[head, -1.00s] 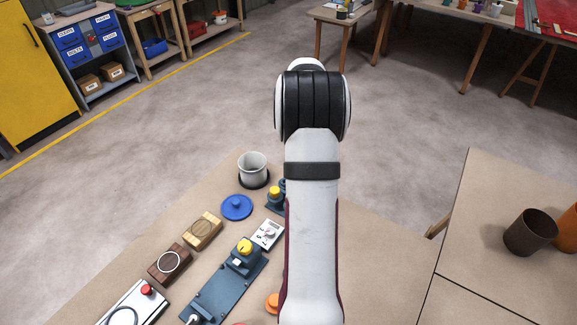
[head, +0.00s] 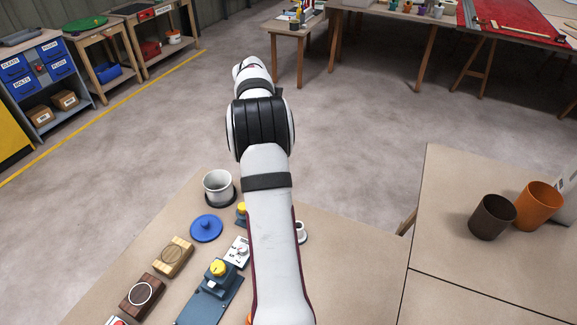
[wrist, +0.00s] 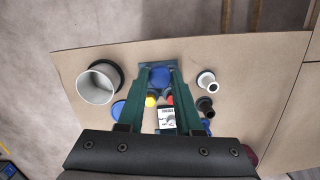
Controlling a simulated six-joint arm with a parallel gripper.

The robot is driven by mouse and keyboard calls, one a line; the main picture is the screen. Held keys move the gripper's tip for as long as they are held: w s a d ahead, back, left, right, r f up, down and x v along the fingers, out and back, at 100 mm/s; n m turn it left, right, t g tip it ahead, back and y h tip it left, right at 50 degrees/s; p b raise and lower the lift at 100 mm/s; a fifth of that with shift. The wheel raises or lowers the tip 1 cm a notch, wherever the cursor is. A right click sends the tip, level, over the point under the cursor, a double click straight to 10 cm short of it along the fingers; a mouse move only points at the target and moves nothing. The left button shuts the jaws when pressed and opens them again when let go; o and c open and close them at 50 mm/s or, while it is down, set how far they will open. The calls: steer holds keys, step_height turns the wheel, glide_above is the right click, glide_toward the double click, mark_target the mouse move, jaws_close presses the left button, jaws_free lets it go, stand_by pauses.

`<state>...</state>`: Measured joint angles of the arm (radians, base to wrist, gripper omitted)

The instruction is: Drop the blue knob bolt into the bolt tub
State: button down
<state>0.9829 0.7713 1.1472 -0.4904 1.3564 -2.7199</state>
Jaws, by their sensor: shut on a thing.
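The blue knob bolt (wrist: 160,76) shows as a round blue head between the green fingertips of my gripper (wrist: 160,82) in the wrist view. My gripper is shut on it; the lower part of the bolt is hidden. The bolt tub looks like a pale grey cup (head: 218,186) on a dark round base at the table's far left edge. In the wrist view the tub (wrist: 97,86) is left of my fingers, apart from them, and its mouth is open. In the head view my arm hides the gripper.
A blue lid (head: 206,229) lies near the tub. A yellow-knobbed unit (head: 218,268), a white switch box (head: 237,251) and wooden blocks (head: 173,257) stand close by. A white ringed piece (wrist: 206,78) is right of my fingers. Brown (head: 492,217) and orange cups (head: 539,207) stand on the right table.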

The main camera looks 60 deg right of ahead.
steer(key=w+a+f, duration=0.1)
steer(key=w+a, duration=0.1)
steer(key=w, duration=0.5)
steer(key=w+a+f, duration=0.1)
steer(key=w+f, duration=0.1)
steer(key=w, duration=0.6)
steer(key=shift+s+a+f, duration=0.1)
steer(key=shift+s+f, duration=0.05)
steer(key=shift+f, duration=1.15)
steer(key=shift+s+f, duration=0.1)
steer(key=shift+f, duration=1.2)
steer(key=c, duration=0.5)
jaws_free()
steer(key=shift+r, duration=0.1)
step_height(320, 180, up, 7)
steer(key=a, duration=0.1)
steer(key=shift+r, duration=0.15)
steer(key=shift+w, duration=0.1)
